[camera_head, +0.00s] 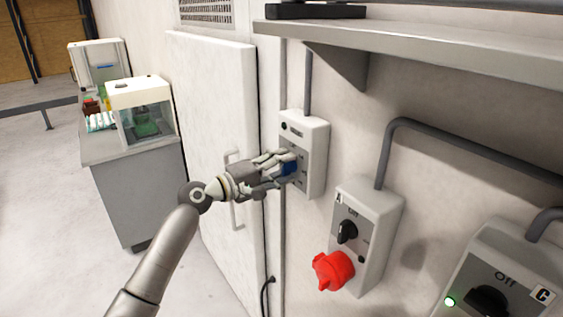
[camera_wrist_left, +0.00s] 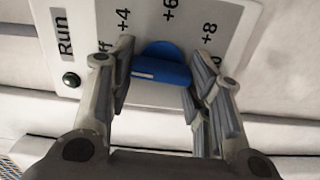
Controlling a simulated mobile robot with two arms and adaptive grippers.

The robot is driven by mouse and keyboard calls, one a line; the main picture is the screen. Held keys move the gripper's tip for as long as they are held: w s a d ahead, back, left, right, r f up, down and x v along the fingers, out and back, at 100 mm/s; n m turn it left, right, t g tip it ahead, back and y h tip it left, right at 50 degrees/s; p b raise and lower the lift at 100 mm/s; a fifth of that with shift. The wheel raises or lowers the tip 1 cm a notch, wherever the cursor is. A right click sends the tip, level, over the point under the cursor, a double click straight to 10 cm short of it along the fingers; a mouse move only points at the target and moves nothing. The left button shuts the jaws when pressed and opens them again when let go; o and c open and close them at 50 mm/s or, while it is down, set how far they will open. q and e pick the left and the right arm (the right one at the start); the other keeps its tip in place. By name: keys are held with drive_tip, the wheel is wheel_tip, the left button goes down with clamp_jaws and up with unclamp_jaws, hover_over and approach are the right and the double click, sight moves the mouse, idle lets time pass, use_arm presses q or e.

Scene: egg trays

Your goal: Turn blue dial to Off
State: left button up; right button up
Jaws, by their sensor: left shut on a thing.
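The blue dial (camera_head: 290,168) sits on the face of a white wall box (camera_head: 315,150) in the head view. My left gripper (camera_head: 279,172) is at the dial with its fingers on either side. In the left wrist view the blue dial (camera_wrist_left: 161,66) lies between the two fingers of my left gripper (camera_wrist_left: 158,80), which is shut on it. The plate around it reads "Run", "+4", "+6" and "+8". A label ending in "ff" is partly hidden by a finger. The dial's pointer setting cannot be made out. My right gripper is not in view.
A second box with a black dial (camera_head: 347,231) and red plug (camera_head: 333,270) is at lower right. Box C (camera_head: 500,275) is further right. A shelf (camera_head: 430,50) overhangs above. A white door (camera_head: 210,130) stands behind my left arm.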

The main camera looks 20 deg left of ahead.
use_arm(q)
drive_tip(key=shift+f+n, duration=0.1)
drive_tip(key=shift+n, duration=0.3)
drive_tip(key=o, duration=1)
drive_tip(key=v, duration=1.2)
